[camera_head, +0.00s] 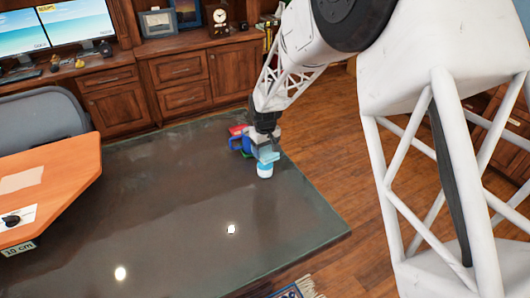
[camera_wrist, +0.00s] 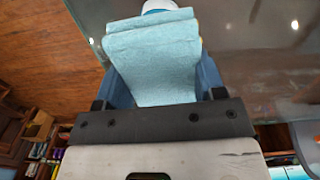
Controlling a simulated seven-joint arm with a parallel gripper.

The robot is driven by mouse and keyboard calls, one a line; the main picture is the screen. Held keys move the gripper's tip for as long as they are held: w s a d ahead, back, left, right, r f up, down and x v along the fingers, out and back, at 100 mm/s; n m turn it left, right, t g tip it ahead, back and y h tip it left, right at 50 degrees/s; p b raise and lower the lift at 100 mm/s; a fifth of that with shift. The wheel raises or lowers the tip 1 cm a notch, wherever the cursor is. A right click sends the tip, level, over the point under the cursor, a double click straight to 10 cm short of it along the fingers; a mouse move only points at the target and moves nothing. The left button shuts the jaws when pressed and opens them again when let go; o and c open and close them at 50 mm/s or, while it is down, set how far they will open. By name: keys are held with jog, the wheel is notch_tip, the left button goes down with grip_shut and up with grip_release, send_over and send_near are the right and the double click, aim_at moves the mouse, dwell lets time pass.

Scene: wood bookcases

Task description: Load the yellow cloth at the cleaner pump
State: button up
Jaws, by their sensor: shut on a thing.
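My gripper (camera_head: 265,148) is shut on a folded cloth (camera_head: 268,156), which looks light blue; I see no yellow cloth. In the wrist view the cloth (camera_wrist: 152,62) hangs between the two blue fingers of my gripper (camera_wrist: 158,85). A small white and blue container (camera_head: 265,170), possibly the cleaner pump, stands upright on the dark tabletop just under the cloth. Its white and blue top (camera_wrist: 158,6) shows past the cloth's far edge in the wrist view. I cannot tell whether cloth and container touch. The cloth hides part of the container.
A blue mug (camera_head: 240,144) and a red item (camera_head: 237,129) are close behind my gripper, partly hidden. The dark table (camera_head: 150,215) is clear to the left and in front. An orange desk (camera_head: 45,180) and grey chair (camera_head: 40,125) are at the left. Wood cabinets (camera_head: 180,75) line the back.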

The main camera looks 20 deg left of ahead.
aim_at(265, 149)
jog(key=shift+r, duration=2.85)
jog(key=w+d+f+m, duration=0.1)
jog(key=w+d+f, duration=0.1)
jog(key=d+f, duration=0.1)
jog(key=w+d+f, duration=0.2)
jog(key=d+f, duration=0.1)
jog(key=d, duration=0.1)
jog(key=w+d+f+m, duration=0.1)
jog(key=w+d+f, duration=0.2)
jog(key=d, duration=0.1)
jog(key=shift+d+f+m, duration=0.2)
jog(key=shift+f+m, duration=0.1)
jog(key=shift+f, duration=0.05)
jog(key=d+f+m, duration=0.2)
jog(key=d+f, duration=0.7)
jog(key=d, duration=0.3)
jog(key=w+d+f+m, duration=0.1)
jog(key=d+f+m, duration=0.1)
jog(key=d+f, duration=0.7)
jog(key=w+d+f+m, duration=0.1)
jog(key=d+f+m, duration=0.2)
jog(key=d+f, duration=0.6)
jog(key=d, duration=0.7)
jog(key=shift+d+f, duration=0.15)
jog(key=shift+d, duration=0.2)
